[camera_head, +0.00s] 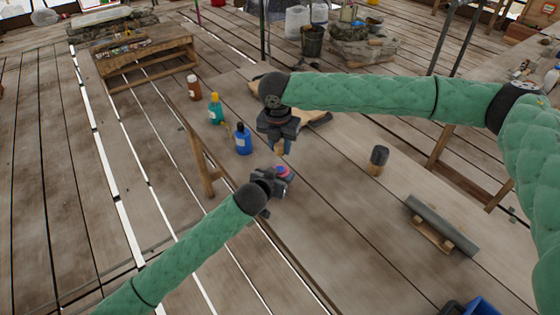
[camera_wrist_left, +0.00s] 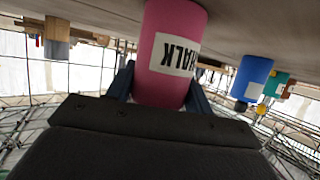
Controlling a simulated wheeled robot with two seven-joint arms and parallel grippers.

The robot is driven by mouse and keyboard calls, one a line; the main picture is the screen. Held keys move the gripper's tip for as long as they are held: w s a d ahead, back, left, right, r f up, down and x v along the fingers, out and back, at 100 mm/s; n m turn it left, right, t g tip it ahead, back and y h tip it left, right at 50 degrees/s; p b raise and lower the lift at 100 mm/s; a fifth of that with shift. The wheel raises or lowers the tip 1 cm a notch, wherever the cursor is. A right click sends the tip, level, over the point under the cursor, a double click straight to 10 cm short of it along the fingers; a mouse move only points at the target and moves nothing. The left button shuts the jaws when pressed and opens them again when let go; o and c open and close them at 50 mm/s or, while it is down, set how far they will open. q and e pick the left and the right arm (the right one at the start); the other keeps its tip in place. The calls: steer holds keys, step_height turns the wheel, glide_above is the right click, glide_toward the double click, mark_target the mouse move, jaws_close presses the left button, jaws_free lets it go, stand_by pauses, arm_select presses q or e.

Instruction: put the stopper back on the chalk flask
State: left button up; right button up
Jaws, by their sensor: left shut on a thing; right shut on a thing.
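The pink chalk flask (camera_wrist_left: 172,55) is between the fingers of my left gripper in the left wrist view, its CHALK label upside down in that picture. In the head view the flask (camera_head: 283,171) shows only as a small pink patch with a bluish top, at the table's left edge. My left gripper (camera_head: 280,178) is shut on it. My right gripper (camera_head: 281,146) points down, above and close to the flask in the picture. It is shut on a small tan piece that looks like the stopper (camera_head: 278,147), mostly hidden by the fingers. The gap between stopper and flask cannot be judged.
A blue bottle (camera_head: 243,140), a teal bottle (camera_head: 215,110) and a brown bottle (camera_head: 193,88) stand along the left table edge. A dark-topped wooden piece (camera_head: 377,160) and a grey bar on a wooden stand (camera_head: 440,226) are to the right. The near table middle is clear.

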mark_target(280, 155)
steer(key=shift+f, duration=1.8)
steer(key=shift+f, duration=0.15)
steer(key=shift+f, duration=0.75)
steer(key=shift+f, duration=0.6)
steer(key=o, duration=1.1)
steer(key=shift+r, duration=0.1)
steer(key=r, duration=0.4)
steer(key=s+r, duration=0.1)
steer(key=r, duration=0.6)
steer(key=shift+s+a+r, duration=0.15)
steer(key=shift+a+r, duration=0.15)
steer(key=shift+r, duration=0.05)
